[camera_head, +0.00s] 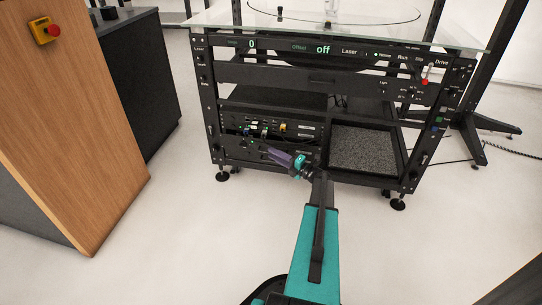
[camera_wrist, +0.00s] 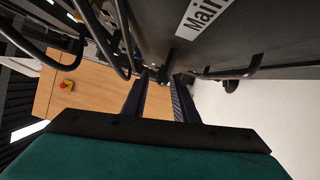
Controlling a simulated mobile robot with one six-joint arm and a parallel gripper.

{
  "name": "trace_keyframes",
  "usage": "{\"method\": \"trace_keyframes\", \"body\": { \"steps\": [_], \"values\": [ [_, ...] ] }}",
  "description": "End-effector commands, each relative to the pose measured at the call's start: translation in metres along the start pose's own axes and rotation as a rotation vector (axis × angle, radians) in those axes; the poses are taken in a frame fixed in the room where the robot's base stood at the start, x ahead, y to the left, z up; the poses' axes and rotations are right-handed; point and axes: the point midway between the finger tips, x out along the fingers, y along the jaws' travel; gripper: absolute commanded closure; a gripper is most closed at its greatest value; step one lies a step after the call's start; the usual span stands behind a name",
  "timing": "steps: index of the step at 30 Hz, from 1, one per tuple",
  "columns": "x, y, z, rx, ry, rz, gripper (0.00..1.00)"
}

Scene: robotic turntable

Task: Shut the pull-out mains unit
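The mains unit (camera_head: 242,153) is a black front low in the left bay of the turntable rack. How far it stands out cannot be told from the head view. In the wrist view a dark panel with a white label reading "Mai…" (camera_wrist: 203,18) fills the upper right, with a black bar handle (camera_wrist: 236,73) along its edge. My gripper (camera_head: 268,149) is in front of the unit's right part, its fingers pointing left. In the wrist view the two fingers of my gripper (camera_wrist: 162,78) are apart, with the wooden panel visible between them. Contact with the handle cannot be told.
Black cables (camera_wrist: 115,40) loop close to the fingers at the upper left of the wrist view. A wooden cabinet (camera_head: 75,110) with a red button stands left. A grey-lined tray (camera_head: 398,153) is right of the unit. The floor in front is clear.

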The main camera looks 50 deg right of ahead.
Motion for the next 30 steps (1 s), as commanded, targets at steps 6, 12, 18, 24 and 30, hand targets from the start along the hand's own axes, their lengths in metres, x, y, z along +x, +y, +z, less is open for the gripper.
{"method": "trace_keyframes", "body": {
  "steps": [6, 12, 18, 24, 30],
  "values": [
    [0.019, -0.002, 0.000, 0.000, 0.001, 0.000, 0.74],
    [0.023, 0.000, 0.000, 0.000, 0.000, -0.001, 0.74],
    [0.023, 0.000, 0.000, 0.000, 0.000, -0.001, 0.75],
    [0.023, 0.000, 0.000, 0.000, 0.000, -0.001, 1.00],
    [0.023, 0.000, 0.000, 0.000, 0.000, -0.001, 1.00]
  ]
}}
